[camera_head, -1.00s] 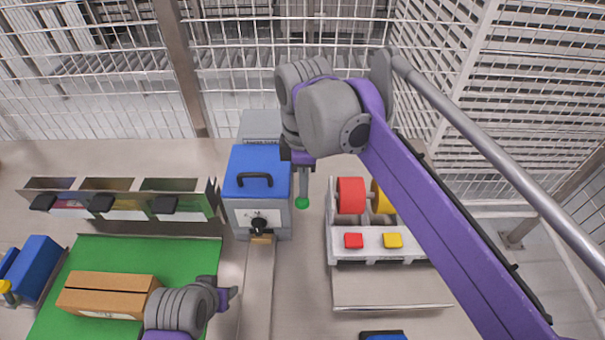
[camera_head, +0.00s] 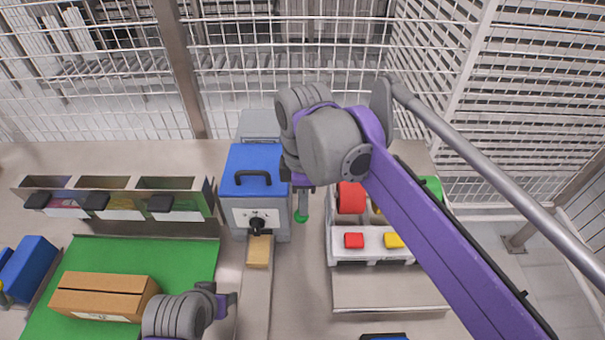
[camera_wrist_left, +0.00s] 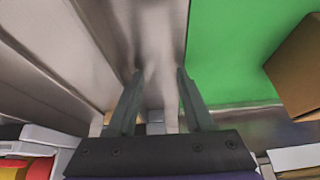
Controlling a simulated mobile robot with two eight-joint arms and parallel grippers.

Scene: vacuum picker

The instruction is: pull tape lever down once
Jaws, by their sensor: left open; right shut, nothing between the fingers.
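The tape dispenser (camera_head: 258,185) is a blue and grey box with a black top handle and a black dial on its front. A strip of brown tape (camera_head: 258,252) sticks out below the dial. The lever's green knob (camera_head: 301,217) is at the dispenser's right side. My right gripper (camera_head: 302,207) is shut, fingers pointing down right at the knob; contact cannot be made out, and the lever's arm is hidden. My left gripper (camera_head: 234,299) is open and empty beside the cardboard box (camera_head: 105,297); its fingers also show in the left wrist view (camera_wrist_left: 160,75).
The box lies on a green mat (camera_head: 95,253). Several open bins (camera_head: 120,200) stand behind it. Right of the dispenser is a station with a red roll (camera_head: 351,198) and red (camera_head: 354,240) and yellow buttons (camera_head: 394,240). A wire fence closes the back.

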